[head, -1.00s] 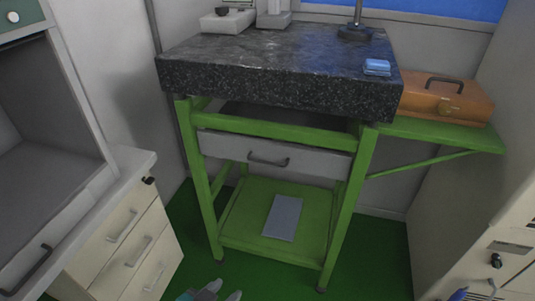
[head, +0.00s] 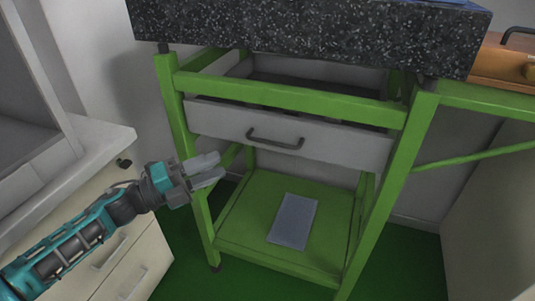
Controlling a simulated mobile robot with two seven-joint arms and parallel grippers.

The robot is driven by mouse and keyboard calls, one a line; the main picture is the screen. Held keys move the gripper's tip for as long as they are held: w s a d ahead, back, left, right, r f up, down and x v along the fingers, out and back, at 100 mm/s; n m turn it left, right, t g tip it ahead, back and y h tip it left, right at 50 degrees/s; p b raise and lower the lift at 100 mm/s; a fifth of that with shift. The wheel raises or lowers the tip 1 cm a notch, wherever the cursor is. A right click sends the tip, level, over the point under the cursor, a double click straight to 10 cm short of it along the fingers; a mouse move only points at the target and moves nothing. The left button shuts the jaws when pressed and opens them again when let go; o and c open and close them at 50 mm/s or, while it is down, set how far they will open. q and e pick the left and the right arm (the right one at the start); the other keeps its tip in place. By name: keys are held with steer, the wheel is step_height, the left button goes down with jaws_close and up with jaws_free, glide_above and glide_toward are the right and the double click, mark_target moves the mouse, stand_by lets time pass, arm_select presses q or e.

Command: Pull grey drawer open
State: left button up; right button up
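The grey drawer (head: 338,144) sits under the dark granite slab in a green frame. Its front looks about flush with the frame. Its dark bar handle (head: 275,140) is in the middle of the front. My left gripper (head: 216,168) is in front of the frame's left leg, to the left of the handle and a little lower in the picture. Its two pale fingers are apart with nothing between them, pointing right. It does not touch the handle. My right gripper is not in view.
The granite slab (head: 300,35) overhangs the drawer. The green frame's front rail (head: 290,97) runs just above it. A grey plate (head: 293,221) lies on the lower green shelf. A white cabinet (head: 130,262) stands at left. An orange box (head: 507,65) is at right.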

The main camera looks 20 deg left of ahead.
mark_target(265, 145)
arm_select(q)
steer(key=shift+m+g, duration=0.3)
steer(key=shift+m, duration=0.2)
steer(key=x, duration=0.8)
steer(key=b+x, duration=0.1)
steer(key=x, duration=0.3)
steer(key=shift+w+d+r, duration=0.25)
steer(key=shift+d+r, duration=0.05)
steer(key=shift+r, duration=0.05)
steer(key=shift+c, duration=0.2)
jaws_close()
